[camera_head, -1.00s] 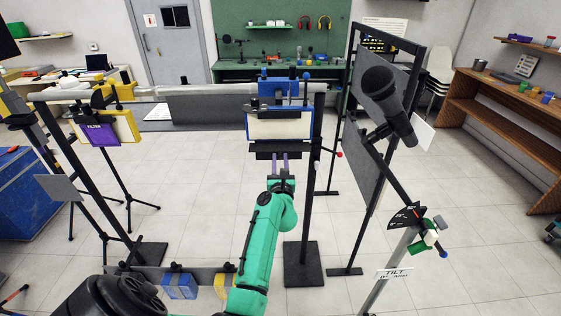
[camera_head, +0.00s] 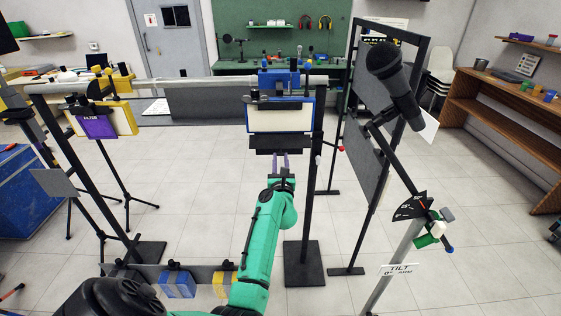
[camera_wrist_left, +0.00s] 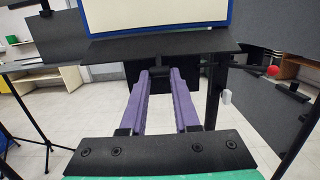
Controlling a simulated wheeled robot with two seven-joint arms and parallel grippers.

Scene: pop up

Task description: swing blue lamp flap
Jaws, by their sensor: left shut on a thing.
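The blue lamp (camera_head: 280,116) is a pale panel in a blue frame, hanging under a blue clamp (camera_head: 278,79) on a horizontal bar. Its black flap (camera_head: 265,145) sticks out along the lower edge. In the left wrist view the flap (camera_wrist_left: 210,42) spans below the blue-edged panel. My left gripper (camera_head: 280,158), with purple fingers on a green arm, reaches up from below to the flap. In the left wrist view its fingertips (camera_wrist_left: 163,78) are on a dark tab under the flap, shut on it. The exact contact is partly hidden. My right gripper is not in view.
A yellow-framed lamp (camera_head: 118,119) with a purple filter card hangs left on the same bar (camera_head: 190,83). A dark upright (camera_head: 312,185) stands right of my arm. Further right are grey panels in a black frame (camera_head: 368,150) and a black microphone-shaped object (camera_head: 394,80) on a tilt stand.

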